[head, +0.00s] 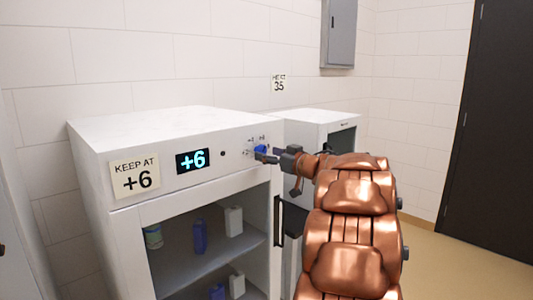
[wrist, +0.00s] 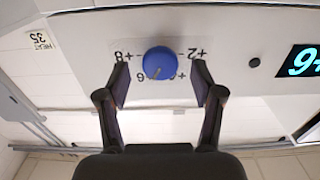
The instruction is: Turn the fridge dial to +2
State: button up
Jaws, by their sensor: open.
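The blue fridge dial (wrist: 160,62) is in the upper middle of the wrist view, which shows the panel upside down. Its pointer mark faces the +6 side of the scale; +2 and +8 are also legible. My gripper (wrist: 160,80) is open, with one finger on each side of the dial and visible gaps between. In the head view, my gripper (head: 275,156) is at the panel and partly covers the dial (head: 260,149). The fridge display (head: 193,160) reads +6. The white fridge (head: 100,143) carries a label (head: 134,179) reading KEEP AT +6.
The fridge front shows shelves with several bottles (head: 200,237) below the panel. A second white cabinet (head: 310,118) stands behind, to the right, below a wall sign (head: 279,84) reading HEAT 35. A small dark button (wrist: 254,62) sits between dial and display.

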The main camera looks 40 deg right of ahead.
jog(key=shift+w, duration=0.85)
jog(key=shift+c, duration=0.3)
jog(key=c, duration=1.1)
jog(key=shift+o, duration=0.2)
